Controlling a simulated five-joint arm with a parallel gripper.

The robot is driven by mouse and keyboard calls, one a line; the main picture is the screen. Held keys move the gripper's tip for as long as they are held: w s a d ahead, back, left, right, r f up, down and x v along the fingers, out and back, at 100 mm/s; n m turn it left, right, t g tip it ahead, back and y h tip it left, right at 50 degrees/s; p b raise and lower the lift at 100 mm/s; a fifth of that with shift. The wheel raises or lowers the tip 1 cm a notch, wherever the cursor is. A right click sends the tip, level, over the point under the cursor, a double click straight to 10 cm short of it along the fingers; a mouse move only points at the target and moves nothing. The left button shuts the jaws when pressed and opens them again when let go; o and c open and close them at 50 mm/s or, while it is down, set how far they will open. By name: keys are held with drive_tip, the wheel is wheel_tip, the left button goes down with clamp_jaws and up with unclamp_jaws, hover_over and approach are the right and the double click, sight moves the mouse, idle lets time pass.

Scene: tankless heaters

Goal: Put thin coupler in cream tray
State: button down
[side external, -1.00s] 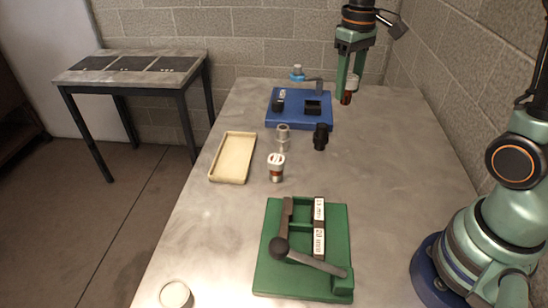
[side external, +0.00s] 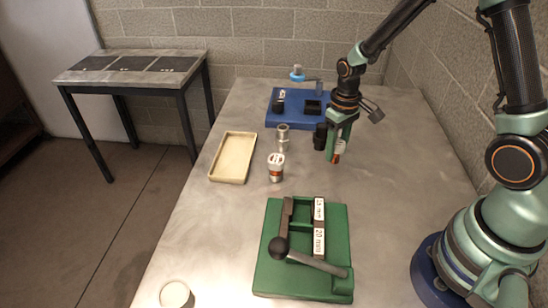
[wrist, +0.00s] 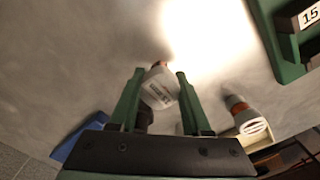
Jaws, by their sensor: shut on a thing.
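My gripper (side external: 337,150) is shut on a white coupler with a copper-brown end (side external: 341,147), held above the table. In the wrist view the coupler (wrist: 160,88) sits tilted between the fingers, with print on its white body. A similar white and copper coupler (side external: 276,168) stands on the table to the left, and it also shows in the wrist view (wrist: 246,117). The held one looks the slimmer. The cream tray (side external: 218,177) lies farther left, shallow and empty.
A blue fixture (side external: 291,123) is at the back. A green fixture with a lever (side external: 272,272) is in front. A white round cup (side external: 175,294) is at the front left.

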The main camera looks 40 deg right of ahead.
drive_tip(key=shift+f, duration=0.65)
drive_tip(key=shift+f, duration=0.1)
drive_tip(key=shift+c, duration=1.8)
unclamp_jaws()
wheel_tip(320, 180, up, 12)
drive_tip(key=shift+r, duration=0.15)
wheel_tip(320, 180, up, 6)
drive_tip(key=t, duration=0.2)
hover_over(338, 143)
drive_tip(key=s+a, duration=0.2)
drive_tip(key=s+a+r+t, duration=0.2)
drive_tip(key=s+r+t, duration=0.1)
drive_tip(key=s+r, duration=0.1)
drive_tip(key=shift+s+a+r, duration=0.2)
drive_tip(key=shift+s+a, duration=0.05)
drive_tip(key=shift+s, duration=0.65)
drive_tip(key=shift+o, duration=0.4)
drive_tip(key=shift+s+a+r+t, duration=0.2)
drive_tip(key=shift+s+t, duration=0.1)
drive_tip(key=shift+s, duration=0.15)
